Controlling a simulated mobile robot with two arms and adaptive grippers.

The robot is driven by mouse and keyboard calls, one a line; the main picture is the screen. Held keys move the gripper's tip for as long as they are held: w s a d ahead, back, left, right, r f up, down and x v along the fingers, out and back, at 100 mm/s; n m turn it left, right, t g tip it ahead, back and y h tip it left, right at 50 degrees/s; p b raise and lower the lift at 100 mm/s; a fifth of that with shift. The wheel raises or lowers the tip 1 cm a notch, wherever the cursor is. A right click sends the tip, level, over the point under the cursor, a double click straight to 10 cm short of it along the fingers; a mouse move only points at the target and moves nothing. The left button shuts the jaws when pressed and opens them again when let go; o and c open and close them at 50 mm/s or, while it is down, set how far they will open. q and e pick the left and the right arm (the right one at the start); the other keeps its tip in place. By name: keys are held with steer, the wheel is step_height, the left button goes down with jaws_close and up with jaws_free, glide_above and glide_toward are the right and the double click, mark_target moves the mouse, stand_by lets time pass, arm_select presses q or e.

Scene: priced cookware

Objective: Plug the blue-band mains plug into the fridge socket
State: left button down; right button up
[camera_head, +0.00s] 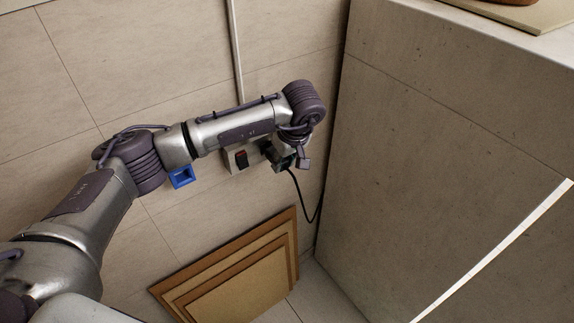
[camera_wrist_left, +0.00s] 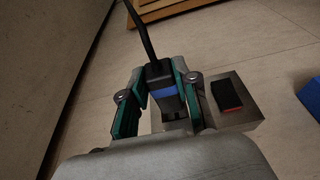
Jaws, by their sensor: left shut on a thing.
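The mains plug (camera_wrist_left: 161,72) is black with a blue band and shows between the fingers in the left wrist view. My left gripper (camera_wrist_left: 168,104) is shut on it, with a green-edged finger on each side. The plug's front end is at the grey socket plate (camera_wrist_left: 236,107); how far it sits in the socket is hidden. In the head view my left gripper (camera_head: 283,161) is at the right end of the wall-mounted socket plate (camera_head: 230,160), partly covered by my arm. A black cable (camera_head: 310,213) hangs from the plug. My right gripper is not in view.
A blue square fitting (camera_head: 181,177) is on the wall to the left. Brown boards (camera_head: 235,279) lean below. A large grey block (camera_head: 460,150) stands close on the right.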

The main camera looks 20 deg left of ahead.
mark_target(274, 151)
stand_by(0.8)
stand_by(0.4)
arm_select(q)
steer(key=shift+b, duration=0.75)
stand_by(0.4)
steer(key=shift+w+a+b, duration=0.45)
steer(key=shift+w+a, duration=0.2)
steer(key=shift+a, duration=0.2)
steer(key=shift+w+a+b, duration=0.4)
steer(key=shift+w+a, duration=0.25)
steer(key=shift+a, duration=0.2)
steer(key=c, duration=0.8)
jaws_free()
steer(key=shift+r, duration=0.2)
steer(key=v, duration=1.1)
steer(key=shift+d+r, duration=0.15)
steer(key=shift+r, duration=0.15)
